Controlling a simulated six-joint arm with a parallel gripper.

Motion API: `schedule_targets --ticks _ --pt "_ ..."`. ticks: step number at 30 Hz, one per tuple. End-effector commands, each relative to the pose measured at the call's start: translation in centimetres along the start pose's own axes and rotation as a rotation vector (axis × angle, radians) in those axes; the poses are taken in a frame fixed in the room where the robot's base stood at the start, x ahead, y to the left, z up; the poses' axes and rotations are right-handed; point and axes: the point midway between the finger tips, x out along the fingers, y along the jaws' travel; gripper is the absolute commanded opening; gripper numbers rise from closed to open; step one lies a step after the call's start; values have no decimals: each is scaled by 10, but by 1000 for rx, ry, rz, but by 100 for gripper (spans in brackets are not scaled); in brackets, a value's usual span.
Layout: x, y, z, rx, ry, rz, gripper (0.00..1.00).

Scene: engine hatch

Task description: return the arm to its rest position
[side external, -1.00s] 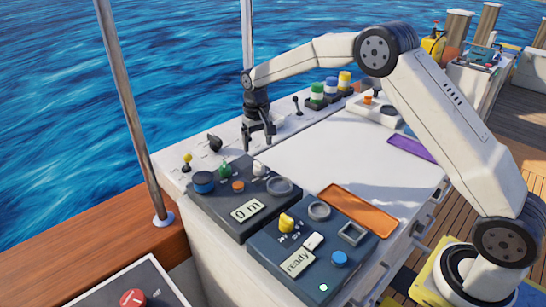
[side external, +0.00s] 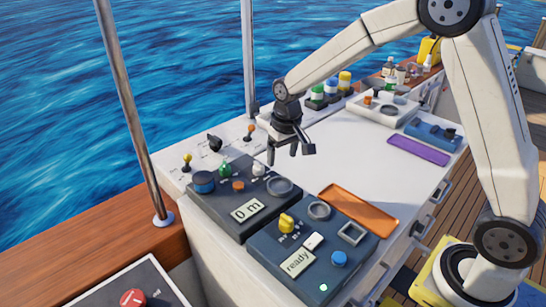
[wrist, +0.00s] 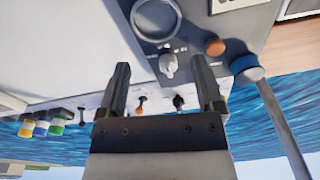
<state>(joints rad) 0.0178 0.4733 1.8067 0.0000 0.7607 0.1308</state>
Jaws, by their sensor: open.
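My gripper (side external: 291,147) hangs above the white worktop (side external: 345,160), near its back left, with its fingers apart and nothing between them. In the wrist view my gripper (wrist: 163,88) also shows two separated fingers with only the panel and worktop beyond. My arm reaches in from the right, its elbow high at the top of the side view.
A dark panel with a "0 m" display (side external: 247,210) and a blue panel with a "ready" display (side external: 297,262) stand at the front left. An orange tray (side external: 358,208) and a purple tray (side external: 418,150) lie on the worktop. A metal post (side external: 135,115) rises at left.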

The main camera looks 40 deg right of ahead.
Motion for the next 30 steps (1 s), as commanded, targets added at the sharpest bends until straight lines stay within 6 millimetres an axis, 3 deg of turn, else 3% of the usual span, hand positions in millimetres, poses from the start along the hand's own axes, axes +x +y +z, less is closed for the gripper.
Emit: schedule_targets --ticks 21,30 --pt "-4 16 160 -130 115 -11 85" --pt "-1 19 186 -149 131 -12 85"
